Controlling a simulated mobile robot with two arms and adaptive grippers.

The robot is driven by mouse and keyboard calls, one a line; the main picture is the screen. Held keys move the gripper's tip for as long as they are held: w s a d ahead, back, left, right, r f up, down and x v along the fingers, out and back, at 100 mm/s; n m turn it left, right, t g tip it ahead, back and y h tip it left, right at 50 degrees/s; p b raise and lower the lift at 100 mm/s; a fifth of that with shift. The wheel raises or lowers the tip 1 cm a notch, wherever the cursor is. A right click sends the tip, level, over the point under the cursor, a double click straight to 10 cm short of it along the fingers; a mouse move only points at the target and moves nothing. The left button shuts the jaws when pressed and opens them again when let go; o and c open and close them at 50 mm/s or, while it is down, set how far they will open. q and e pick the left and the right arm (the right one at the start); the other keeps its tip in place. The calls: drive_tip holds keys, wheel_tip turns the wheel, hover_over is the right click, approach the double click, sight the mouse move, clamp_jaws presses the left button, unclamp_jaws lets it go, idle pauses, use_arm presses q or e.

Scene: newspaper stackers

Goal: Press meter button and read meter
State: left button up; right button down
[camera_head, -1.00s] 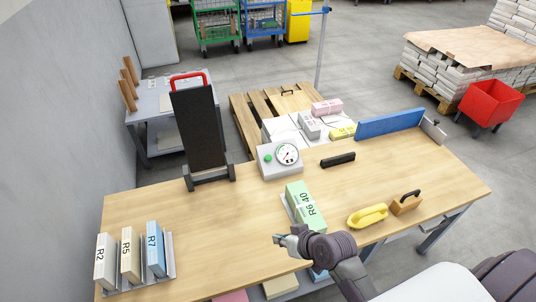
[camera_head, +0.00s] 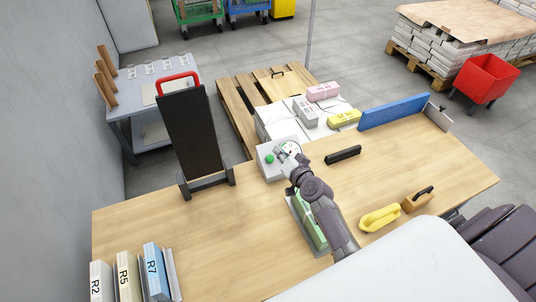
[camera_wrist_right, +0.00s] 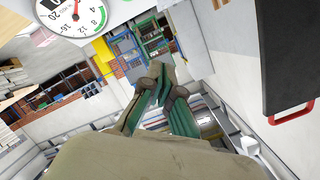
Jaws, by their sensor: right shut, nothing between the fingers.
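The meter is a light grey box (camera_head: 266,174) near the back edge of the wooden table. It has a green button (camera_head: 269,159) on its left and a round white dial (camera_head: 293,147) on its right. My right gripper (camera_head: 281,153) is shut and empty, over the meter close to the button and dial; contact cannot be told. It partly covers the dial. In the right wrist view the shut fingers (camera_wrist_right: 160,74) show, and the dial (camera_wrist_right: 72,14) is cut off at the top left, with a green arc and a red needle. My left gripper is not in view.
A black upright board with a red handle (camera_head: 190,130) stands left of the meter. A green bundle (camera_head: 307,225) lies partly under my right arm. A black bar (camera_head: 343,154), yellow tool (camera_head: 380,217) and wooden block (camera_head: 417,201) lie to the right. The table's left middle is clear.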

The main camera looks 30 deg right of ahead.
sight(270, 159)
drive_tip(key=w+f+b, duration=0.1)
drive_tip(key=f+b, duration=0.1)
drive_tip(key=w+f+b, duration=0.1)
drive_tip(key=f+b, duration=0.1)
drive_tip(key=w+f+b, duration=0.1)
drive_tip(key=f+b, duration=0.1)
drive_tip(key=b, duration=0.1)
drive_tip(key=shift+w+f, duration=0.2)
drive_tip(key=shift+f, duration=0.1)
drive_tip(key=shift+w+f+b, duration=0.3)
drive_tip(key=shift+f+b, duration=0.15)
drive_tip(key=shift+b, duration=0.05)
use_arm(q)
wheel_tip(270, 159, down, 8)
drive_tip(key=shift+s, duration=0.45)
use_arm(e)
drive_tip(key=shift+w, duration=0.1)
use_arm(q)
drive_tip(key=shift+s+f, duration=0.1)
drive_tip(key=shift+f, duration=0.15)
use_arm(e)
drive_tip(key=shift+d+f, duration=0.1)
drive_tip(key=shift+f, duration=0.05)
use_arm(q)
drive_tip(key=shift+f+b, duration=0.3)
drive_tip(key=shift+b, duration=0.2)
use_arm(e)
drive_tip(key=shift+w+f, duration=0.25)
